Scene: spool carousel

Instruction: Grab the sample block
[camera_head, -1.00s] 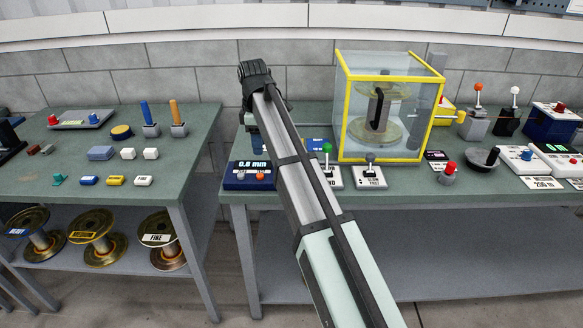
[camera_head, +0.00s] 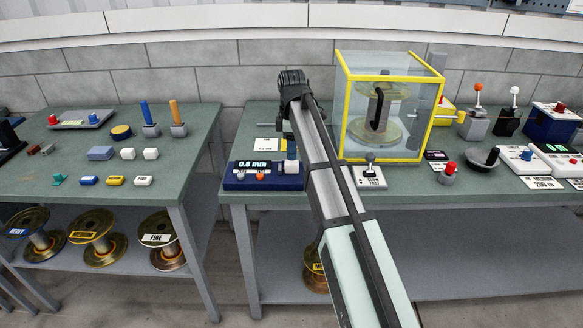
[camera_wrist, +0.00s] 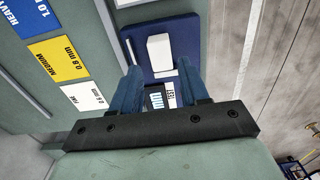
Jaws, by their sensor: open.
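A white block (camera_head: 292,168), which I take to be the sample block, sits on the right part of the dark blue gauge (camera_head: 240,181) reading 0.6 mm. My gripper (camera_head: 291,149) is above it; its blue fingers partly show there, and the arm hides the rest. In the wrist view my gripper (camera_wrist: 159,66) is open and empty. The white block (camera_wrist: 160,48) lies ahead of the gap between the fingertips, on the blue gauge body (camera_wrist: 185,32). I cannot tell the exact height of the fingers over the block.
A yellow-framed clear case (camera_head: 345,110) with a spool stands to the right. A small lever box (camera_head: 371,177) is right of my arm. Heavy, medium (camera_wrist: 59,58) and fine labels lie beside the gauge.

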